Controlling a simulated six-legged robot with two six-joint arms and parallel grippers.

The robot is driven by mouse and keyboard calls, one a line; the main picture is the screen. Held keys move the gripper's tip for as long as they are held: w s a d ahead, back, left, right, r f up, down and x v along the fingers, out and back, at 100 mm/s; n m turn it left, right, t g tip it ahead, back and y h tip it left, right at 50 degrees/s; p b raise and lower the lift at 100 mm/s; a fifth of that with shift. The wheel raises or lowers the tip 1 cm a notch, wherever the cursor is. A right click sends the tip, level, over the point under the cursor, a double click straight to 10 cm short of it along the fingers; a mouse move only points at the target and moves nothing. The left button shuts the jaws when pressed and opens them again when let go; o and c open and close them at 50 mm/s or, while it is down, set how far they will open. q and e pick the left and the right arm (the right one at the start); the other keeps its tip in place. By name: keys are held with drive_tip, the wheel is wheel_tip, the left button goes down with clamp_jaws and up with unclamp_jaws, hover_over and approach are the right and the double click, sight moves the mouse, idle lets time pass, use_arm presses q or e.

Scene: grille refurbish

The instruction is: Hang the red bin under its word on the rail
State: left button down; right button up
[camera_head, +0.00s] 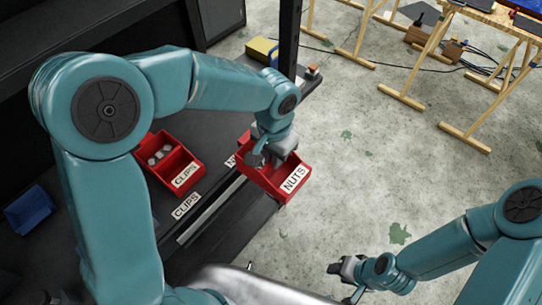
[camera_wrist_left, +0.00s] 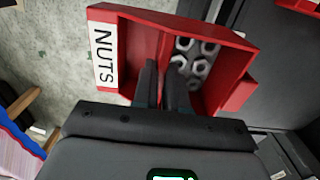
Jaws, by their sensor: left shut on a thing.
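A red bin (camera_head: 268,184) with a NUTS label (camera_head: 294,179) is at the bench's front edge, by the rail (camera_head: 210,211). In the left wrist view the same bin (camera_wrist_left: 225,36) has hex nuts in one compartment. My left gripper (camera_head: 267,157) is shut on the bin's inner wall; its fingers (camera_wrist_left: 163,68) reach down into the bin. A word label (camera_head: 231,161) behind the bin is mostly hidden. A CLIPS word (camera_head: 186,206) lies by the rail. Whether the bin touches the rail, I cannot tell. My right gripper (camera_head: 347,279) appears open and empty over the floor.
A second red bin (camera_head: 150,143), labelled CLIPS and holding grey parts, sits on the dark bench left of the held one. A blue bin (camera_head: 30,209) is at far left. A dark post (camera_head: 289,40) and a yellow box (camera_head: 261,50) stand behind.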

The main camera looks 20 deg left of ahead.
sight(273, 178)
use_arm(q)
drive_tip(key=shift+s+f+b, duration=0.1)
drive_tip(key=shift+f+b, duration=0.6)
drive_tip(key=shift+b, duration=0.05)
wheel_tip(273, 178, down, 9)
drive_tip(key=b, duration=0.7)
drive_tip(key=shift+r, duration=0.1)
drive_tip(key=shift+b, duration=0.3)
idle(0.7)
drive_tip(key=shift+f+b, duration=0.85)
drive_tip(key=shift+f, duration=0.1)
drive_tip(key=shift+f+b, duration=0.9)
drive_tip(key=shift+f, duration=0.05)
idle(1.7)
